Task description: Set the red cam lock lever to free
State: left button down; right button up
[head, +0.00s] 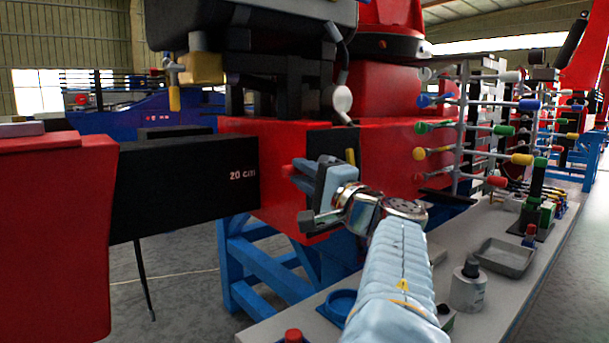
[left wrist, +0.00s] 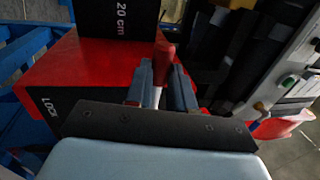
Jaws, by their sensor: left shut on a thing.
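The red cam lock lever shows in the left wrist view as a red knob (left wrist: 165,52) on a pale shaft, standing up between two blue fingers. My left gripper (left wrist: 162,78) is shut on it, with the knob rising past the fingertips. In the head view, my left gripper (head: 294,174) reaches to the front of a red block (head: 383,140), and a bit of the red knob (head: 287,171) shows at the fingertips. The word LOCK (left wrist: 49,108) is printed on a dark face left of the lever. The lever's base is hidden. My right gripper is not in view.
A black beam (head: 185,188) marked 20 cm projects left from the red block. A blue frame (head: 262,268) stands below. A grey bench (head: 510,225) at right holds a tray (head: 504,257), a bottle (head: 469,286) and a rack of colored-tipped rods (head: 462,130).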

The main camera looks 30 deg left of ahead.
pick_arm(q)
jog(key=c, duration=1)
grip_release()
jog(key=shift+o, duration=0.2)
jog(key=shift+d, duration=0.15)
jog(key=b+v, duration=0.2)
jog(key=v, duration=1.1)
jog(key=shift+d, duration=0.25)
jog(key=shift+s+f, duration=0.15)
jog(key=shift+s, duration=0.05)
